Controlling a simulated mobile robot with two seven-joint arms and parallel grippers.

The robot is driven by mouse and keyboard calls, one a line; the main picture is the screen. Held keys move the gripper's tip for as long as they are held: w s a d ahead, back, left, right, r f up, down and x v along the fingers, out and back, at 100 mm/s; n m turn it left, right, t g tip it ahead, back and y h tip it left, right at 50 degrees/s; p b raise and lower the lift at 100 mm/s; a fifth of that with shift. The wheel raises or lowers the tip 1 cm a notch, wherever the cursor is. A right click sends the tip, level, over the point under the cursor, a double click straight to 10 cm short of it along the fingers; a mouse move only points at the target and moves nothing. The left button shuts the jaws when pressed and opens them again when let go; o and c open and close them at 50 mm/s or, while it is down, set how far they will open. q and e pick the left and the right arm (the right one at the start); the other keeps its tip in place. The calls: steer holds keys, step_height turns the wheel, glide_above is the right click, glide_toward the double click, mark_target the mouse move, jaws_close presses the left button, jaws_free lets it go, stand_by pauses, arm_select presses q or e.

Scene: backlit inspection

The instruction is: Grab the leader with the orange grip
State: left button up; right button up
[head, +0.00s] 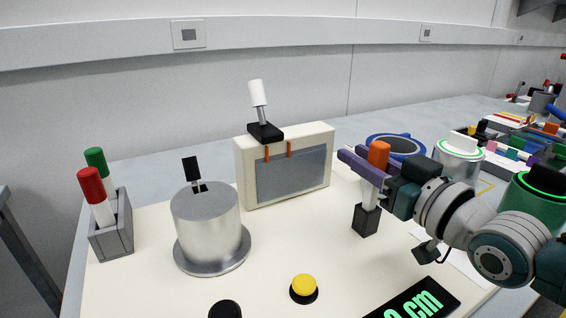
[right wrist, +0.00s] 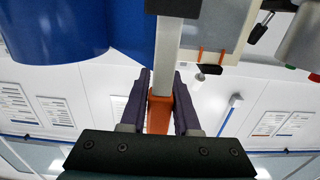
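The leader with the orange grip (head: 378,154) has a pale stem and a black block base (head: 366,220); it stands almost upright over the cream board. My right gripper (head: 366,167) has its purple fingers on either side of the orange grip, at the upper end of the leader. In the right wrist view the orange grip (right wrist: 160,113) fills the gap between the fingers, and the pale stem (right wrist: 168,60) runs away from them to the black base (right wrist: 180,8). The gripper looks shut on it. I cannot tell whether the base touches the board. My left gripper is not in view.
A metal cylinder (head: 207,225), a framed grey panel (head: 295,175) with a white-topped stick (head: 257,93) on it, and a grey holder (head: 112,232) with red and green sticks stand left. A yellow button (head: 304,286) is in front. A green-ringed cylinder (head: 458,160) stands right.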

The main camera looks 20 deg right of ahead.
jaws_close()
stand_by(0.3)
